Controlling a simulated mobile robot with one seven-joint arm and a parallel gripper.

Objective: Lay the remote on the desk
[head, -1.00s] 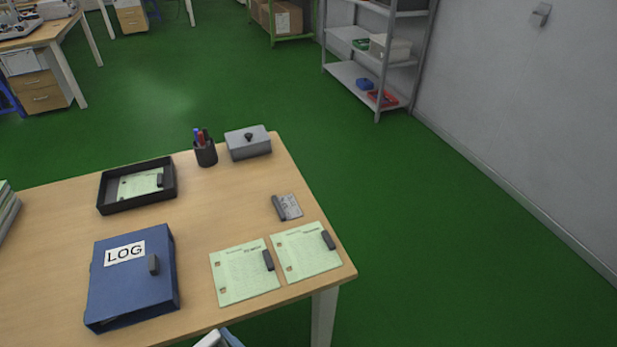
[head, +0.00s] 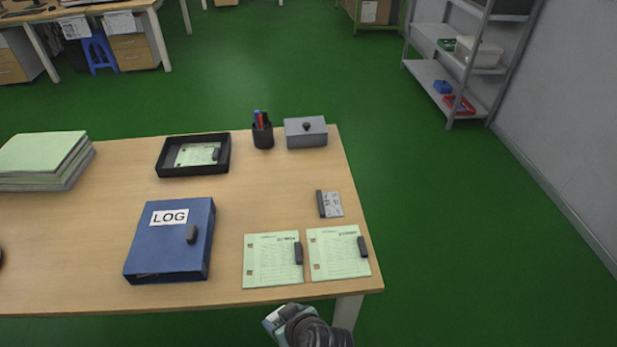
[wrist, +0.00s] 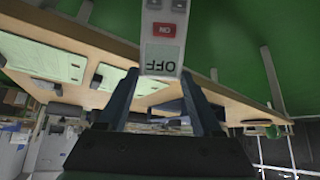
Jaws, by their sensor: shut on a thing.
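The remote (wrist: 162,45) is a light grey bar with a red ON button and an OFF label. In the wrist view it stands out between the two dark fingers of my gripper (wrist: 162,78), which is shut on it. In the head view my gripper and wrist (head: 300,325) are at the bottom edge, in front of the desk's near edge and partly cut off. I cannot make out the remote there. The desk (head: 270,190) is a light wood top. It also shows, tilted, beyond the remote in the wrist view (wrist: 225,92).
On the desk lie two green sheets (head: 262,270) (head: 330,265), a card (head: 334,204) with a dark block, a blue LOG binder (head: 150,255), a black tray (head: 163,168), a pen cup (head: 263,138), a grey box (head: 304,138) and a paper stack (head: 50,160). The middle is bare.

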